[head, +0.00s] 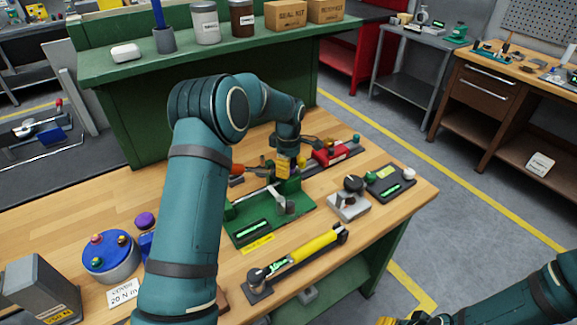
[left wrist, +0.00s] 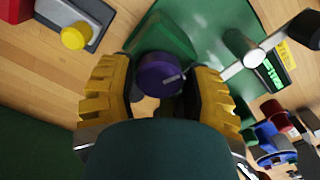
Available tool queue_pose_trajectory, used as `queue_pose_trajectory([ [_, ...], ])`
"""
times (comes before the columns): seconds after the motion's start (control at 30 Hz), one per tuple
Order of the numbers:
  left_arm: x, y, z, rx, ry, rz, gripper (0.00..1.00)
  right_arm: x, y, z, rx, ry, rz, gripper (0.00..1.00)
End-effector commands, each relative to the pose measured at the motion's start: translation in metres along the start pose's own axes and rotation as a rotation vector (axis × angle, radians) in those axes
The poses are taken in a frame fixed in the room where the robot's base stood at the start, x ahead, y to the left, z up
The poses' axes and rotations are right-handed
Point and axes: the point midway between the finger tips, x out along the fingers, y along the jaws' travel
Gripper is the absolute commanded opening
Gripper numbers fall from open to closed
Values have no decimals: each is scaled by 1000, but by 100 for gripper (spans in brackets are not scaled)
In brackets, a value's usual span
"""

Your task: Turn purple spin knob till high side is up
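The purple spin knob (left wrist: 160,73) shows in the left wrist view beside a green fixture (left wrist: 205,30), with a pale mark across its right part. The yellow fingers of my left gripper (left wrist: 160,85) stand on both sides of it, very close to its edges; I cannot tell whether both touch. In the head view my left gripper (head: 284,166) points down at the back of the green fixture (head: 296,207) and hides the knob. My right gripper (head: 415,320) is cut off at the bottom edge of the head view.
A yellow-handled torque wrench (head: 310,246) lies in front of the fixture. A grey block with a black knob (head: 349,201) and a dark box (head: 390,183) stand to its right. A red clamp (head: 330,154) lies behind.

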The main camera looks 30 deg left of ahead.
Motion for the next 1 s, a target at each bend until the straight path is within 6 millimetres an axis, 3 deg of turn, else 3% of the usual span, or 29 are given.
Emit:
queue_pose_trajectory([
  [0.07,1,0,0,-1,0,-1,75,0,0,0,0,0,0,47],
  [0.47,-7,1,0,-1,1,4,75,0,0,0,0,0,0,47],
  [1.0,-103,1,0,-2,1,4,75,0,0,0,0,0,0,47],
])
